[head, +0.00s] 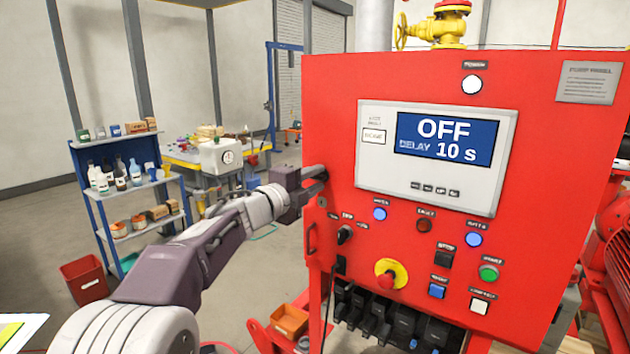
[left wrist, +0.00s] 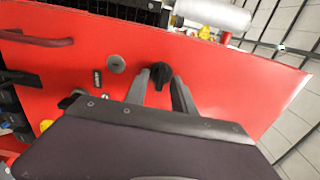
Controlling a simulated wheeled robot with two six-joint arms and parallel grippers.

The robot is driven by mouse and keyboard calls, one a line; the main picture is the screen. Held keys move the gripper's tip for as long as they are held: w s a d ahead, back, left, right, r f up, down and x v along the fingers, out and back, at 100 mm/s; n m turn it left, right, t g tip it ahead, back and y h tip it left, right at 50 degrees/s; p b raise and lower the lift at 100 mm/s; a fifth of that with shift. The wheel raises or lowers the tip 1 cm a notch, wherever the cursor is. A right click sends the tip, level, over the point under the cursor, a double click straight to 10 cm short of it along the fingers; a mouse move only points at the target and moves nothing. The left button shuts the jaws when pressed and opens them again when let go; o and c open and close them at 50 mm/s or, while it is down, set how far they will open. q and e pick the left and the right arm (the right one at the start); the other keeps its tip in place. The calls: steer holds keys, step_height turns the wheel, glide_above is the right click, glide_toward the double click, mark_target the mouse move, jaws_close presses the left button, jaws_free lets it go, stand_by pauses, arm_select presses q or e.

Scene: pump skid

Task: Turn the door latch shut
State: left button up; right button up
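The black door latch knob (left wrist: 161,72) sits on a red cabinet face in the left wrist view. My left gripper (left wrist: 162,84) has its two grey fingers apart, one on each side of the knob at their tips. I cannot tell whether they touch it. In the head view, my left gripper (head: 318,182) is at the left edge of the red pump panel (head: 340,110), and the latch is hidden there. My right gripper is not in view.
The panel carries a display reading OFF, DELAY 10 s (head: 445,138), a yellow and red stop button (head: 390,274) and a selector switch (head: 345,234). A red handle (left wrist: 35,40) stands out in the left wrist view. A blue shelf (head: 100,230) stands at the left.

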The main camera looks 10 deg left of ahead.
arm_select(q)
steer(key=b+v, duration=0.1)
steer(key=v, duration=0.7)
steer(key=shift+s, duration=0.4)
steer(key=shift+a, duration=0.1)
